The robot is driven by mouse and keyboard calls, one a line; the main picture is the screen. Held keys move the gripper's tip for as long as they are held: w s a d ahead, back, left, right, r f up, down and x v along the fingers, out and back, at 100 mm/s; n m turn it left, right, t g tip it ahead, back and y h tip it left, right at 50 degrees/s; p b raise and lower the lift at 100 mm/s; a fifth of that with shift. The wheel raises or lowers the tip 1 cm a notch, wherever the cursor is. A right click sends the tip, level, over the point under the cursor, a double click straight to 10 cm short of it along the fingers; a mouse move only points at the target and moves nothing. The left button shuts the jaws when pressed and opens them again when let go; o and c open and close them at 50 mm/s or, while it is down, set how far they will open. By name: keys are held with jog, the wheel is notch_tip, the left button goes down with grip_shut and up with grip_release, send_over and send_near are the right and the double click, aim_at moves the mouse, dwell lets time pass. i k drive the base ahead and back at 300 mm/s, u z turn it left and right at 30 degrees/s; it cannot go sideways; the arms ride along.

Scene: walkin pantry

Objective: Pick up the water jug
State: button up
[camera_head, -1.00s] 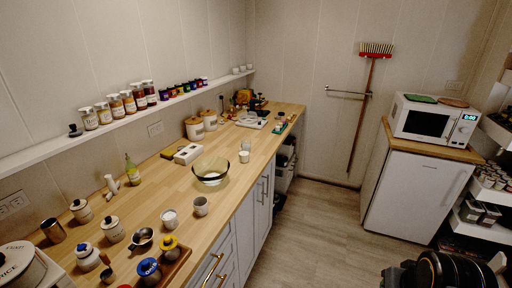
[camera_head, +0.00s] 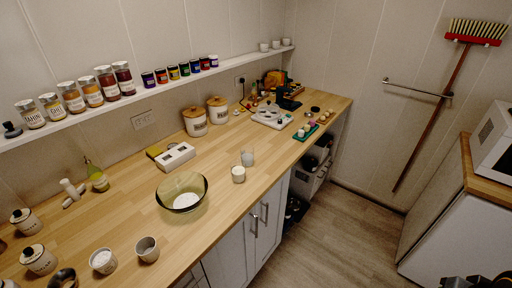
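I cannot pick out a water jug for certain. A small clear glass vessel (camera_head: 247,157) stands upright on the wooden counter (camera_head: 222,218), just behind a small white-filled cup (camera_head: 238,174); it is too small to tell whether it is a jug. A clear glass bowl (camera_head: 170,198) with white contents stands to their left. My gripper is not in view.
Lidded canisters (camera_head: 217,110) and a white box (camera_head: 175,157) stand along the wall side. Small cups (camera_head: 148,249) stand near the front. A wall shelf (camera_head: 90,111) holds jars. The floor (camera_head: 365,225) right of the counter is clear.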

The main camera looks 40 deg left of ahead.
aim_at(247, 151)
jog(key=u, duration=0.4)
jog(key=i, duration=0.9)
jog(key=u, duration=1.55)
jog(key=i, duration=0.7)
jog(key=u, duration=0.65)
